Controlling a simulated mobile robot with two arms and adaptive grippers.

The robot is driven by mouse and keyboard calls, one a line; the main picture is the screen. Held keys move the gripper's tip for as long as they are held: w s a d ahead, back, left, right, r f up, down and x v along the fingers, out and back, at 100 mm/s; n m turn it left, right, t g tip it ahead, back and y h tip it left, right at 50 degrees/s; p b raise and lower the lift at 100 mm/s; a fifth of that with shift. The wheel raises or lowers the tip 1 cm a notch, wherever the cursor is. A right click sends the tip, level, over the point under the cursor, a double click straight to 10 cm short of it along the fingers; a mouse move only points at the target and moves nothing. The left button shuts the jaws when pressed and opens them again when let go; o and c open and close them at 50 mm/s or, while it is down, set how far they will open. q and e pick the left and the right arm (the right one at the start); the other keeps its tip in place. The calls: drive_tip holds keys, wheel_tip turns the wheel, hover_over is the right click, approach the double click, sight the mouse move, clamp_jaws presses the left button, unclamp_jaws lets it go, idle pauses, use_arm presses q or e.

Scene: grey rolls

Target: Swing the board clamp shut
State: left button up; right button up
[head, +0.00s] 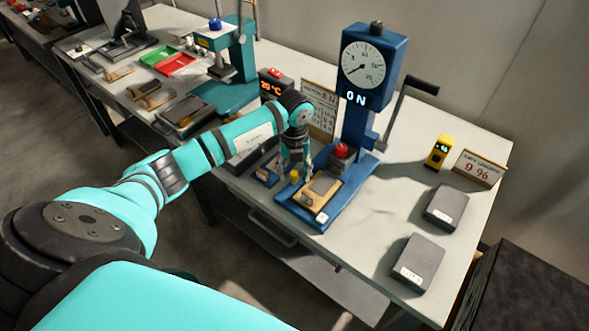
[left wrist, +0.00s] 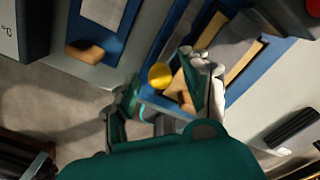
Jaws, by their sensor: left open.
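The board clamp shows as a yellow knob (head: 294,175) at the left edge of the blue press base; the knob also shows in the left wrist view (left wrist: 160,76). The rest of the clamp is largely hidden by my gripper. A tan board (head: 309,203) with a grey block on it lies on the press base (head: 331,217), right beside the knob. My left gripper (head: 292,170) is open and pointed down at the knob. In the left wrist view its fingers (left wrist: 160,95) stand on either side of the knob, not visibly closed on it. My right gripper is not in view.
The blue press column with a dial (head: 369,62) and a red knob (head: 341,150) rises behind the board. A crank handle (head: 421,86) juts to its right. Two grey boxes (head: 446,207) and a yellow meter (head: 438,151) stand on the right. The table between is clear.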

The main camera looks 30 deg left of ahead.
use_arm(q)
clamp_jaws()
idle(0.3)
